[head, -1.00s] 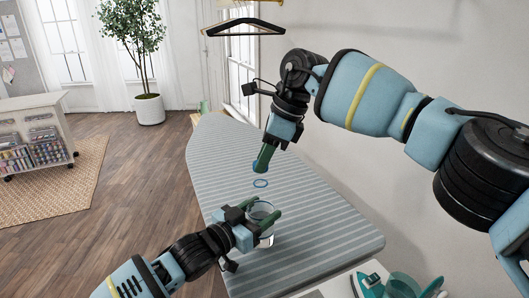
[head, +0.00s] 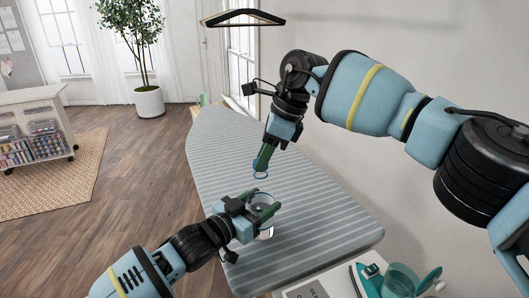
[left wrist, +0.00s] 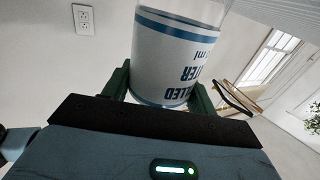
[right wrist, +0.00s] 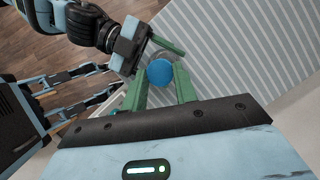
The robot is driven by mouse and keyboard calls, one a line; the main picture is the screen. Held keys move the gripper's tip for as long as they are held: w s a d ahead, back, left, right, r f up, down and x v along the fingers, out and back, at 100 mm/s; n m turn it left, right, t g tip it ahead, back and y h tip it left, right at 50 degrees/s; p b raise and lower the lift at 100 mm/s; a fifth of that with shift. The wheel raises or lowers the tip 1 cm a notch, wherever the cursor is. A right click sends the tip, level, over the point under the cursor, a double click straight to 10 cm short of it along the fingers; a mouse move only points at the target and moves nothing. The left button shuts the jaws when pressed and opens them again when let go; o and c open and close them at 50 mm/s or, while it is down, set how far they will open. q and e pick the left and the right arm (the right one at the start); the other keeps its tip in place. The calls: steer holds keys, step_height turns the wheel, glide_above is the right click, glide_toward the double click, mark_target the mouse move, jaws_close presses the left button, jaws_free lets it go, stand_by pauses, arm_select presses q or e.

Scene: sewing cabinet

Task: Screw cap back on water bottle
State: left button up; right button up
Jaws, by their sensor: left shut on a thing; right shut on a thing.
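My left gripper (head: 264,211) is shut on the clear water bottle (head: 266,232). The bottle's white label with blue bands and lettering (left wrist: 170,60) shows between the fingers in the left wrist view. My right gripper (head: 262,161) is above it, shut on the blue cap, which shows as a round blue disc (right wrist: 159,72) between the fingertips in the right wrist view. A thin blue ring (head: 260,178) shows just below the right fingertips in the head view. In the right wrist view the cap overlaps the bottle. I cannot tell whether they touch.
The striped ironing board (head: 325,225) lies below both grippers, with its surface clear. An iron (head: 370,280) and teal items stand at the lower right. A white cart (head: 35,125) and a potted plant (head: 148,102) are far left.

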steer(key=shift+f, duration=0.6)
stand_by(0.4)
